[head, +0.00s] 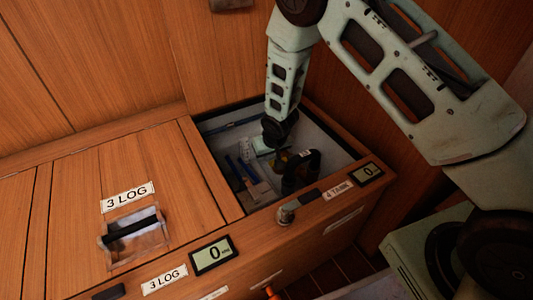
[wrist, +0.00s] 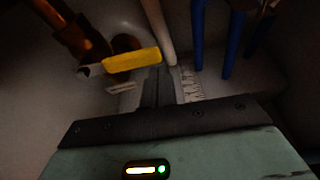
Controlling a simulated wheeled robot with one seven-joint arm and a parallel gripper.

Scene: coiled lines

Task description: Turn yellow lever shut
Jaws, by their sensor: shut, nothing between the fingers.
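The yellow lever (wrist: 132,60) shows in the wrist view, upper left of centre, its right end close to my fingertips. It lies nearly crosswise in the picture, with a metal stub at its left end beside a copper-brown pipe (wrist: 82,38). In the head view a small yellow patch (head: 280,161), probably the lever, shows partly hidden inside the open compartment. My gripper (wrist: 166,80) is shut and empty, its dark fingers just right of the lever. I cannot tell whether they touch. In the head view my gripper (head: 268,149) reaches down into the compartment.
Blue pipes (wrist: 229,40), a pale pipe (wrist: 158,28) and a white brush-like piece (wrist: 190,82) are near my fingers. A black object (head: 301,171) stands at the compartment's right. The 3 LOG lid (head: 128,160) is closed.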

